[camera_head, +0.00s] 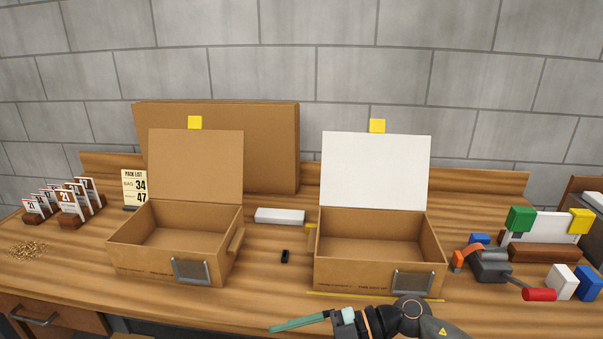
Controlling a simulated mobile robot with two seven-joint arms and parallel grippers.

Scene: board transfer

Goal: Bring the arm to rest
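An arm of mine comes in at the bottom edge from the right, so I take it as my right arm. Its gripper (285,327) points left, low in front of the bench's front edge in the picture. Its teal fingers overlap as one narrow shape, so I cannot tell whether they are open or shut. No held object can be made out. My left gripper is not in view.
Two open, empty-looking cardboard boxes stand on the wooden bench, a left box (123,257) and a right box (340,278). A white block (280,216) and a small black item (285,256) lie between them. A tool with a red handle (538,294) lies right.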

